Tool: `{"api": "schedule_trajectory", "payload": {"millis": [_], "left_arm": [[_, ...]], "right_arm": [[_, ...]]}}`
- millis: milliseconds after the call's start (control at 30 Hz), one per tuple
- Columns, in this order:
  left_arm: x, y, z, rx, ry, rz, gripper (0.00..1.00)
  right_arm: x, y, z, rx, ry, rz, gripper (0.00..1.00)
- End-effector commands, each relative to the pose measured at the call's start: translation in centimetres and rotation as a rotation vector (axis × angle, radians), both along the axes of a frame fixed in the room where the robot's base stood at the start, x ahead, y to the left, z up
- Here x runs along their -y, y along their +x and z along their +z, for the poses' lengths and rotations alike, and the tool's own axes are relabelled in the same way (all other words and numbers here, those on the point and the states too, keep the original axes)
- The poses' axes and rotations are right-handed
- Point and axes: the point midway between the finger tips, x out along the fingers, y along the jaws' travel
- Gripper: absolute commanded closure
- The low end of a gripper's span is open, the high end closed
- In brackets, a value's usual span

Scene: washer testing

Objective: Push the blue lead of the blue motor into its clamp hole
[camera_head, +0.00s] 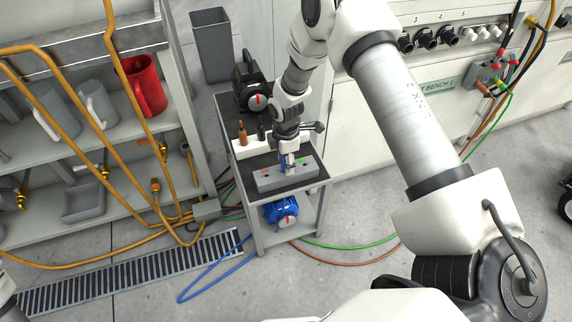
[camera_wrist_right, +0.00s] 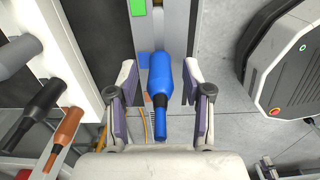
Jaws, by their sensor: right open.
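The blue lead's plug (camera_wrist_right: 160,80) shows in the right wrist view between the two fingers of my right gripper (camera_wrist_right: 160,90). The fingers are open, one on each side, with gaps to the plug. In the head view the right gripper (camera_head: 288,163) points down over the grey clamp block (camera_head: 270,180) on the cart top. A blue mark (camera_wrist_right: 144,59) and a green mark (camera_wrist_right: 138,8) show on the block. How deep the plug sits in its hole cannot be seen. The blue motor (camera_head: 281,211) is on the cart's lower shelf.
A white rack (camera_head: 243,148) beside the block holds a brown plug (camera_head: 243,132) and a black plug (camera_head: 261,131). A black motor (camera_head: 251,88) stands behind. Blue, green and brown cables lie on the floor. A shelf with mugs (camera_head: 145,86) is left, the test bench right.

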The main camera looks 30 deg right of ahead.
Motion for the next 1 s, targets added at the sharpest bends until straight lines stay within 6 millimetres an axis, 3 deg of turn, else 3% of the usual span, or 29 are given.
{"api": "schedule_trajectory", "payload": {"millis": [33,167,200,1000], "left_arm": [[0.0,0.0,0.0,0.0,0.0,0.0,0.6],[0.0,0.0,0.0,0.0,0.0,0.0,0.6],[0.0,0.0,0.0,0.0,0.0,0.0,0.6],[0.0,0.0,1.9,0.0,0.0,0.0,0.6]], "right_arm": [[0.0,0.0,0.0,0.0,0.0,0.0,0.5],[0.0,0.0,0.0,0.0,0.0,0.0,0.96],[0.0,0.0,0.0,0.0,0.0,0.0,1.0],[0.0,0.0,2.3,0.0,0.0,0.0,1.0]]}}
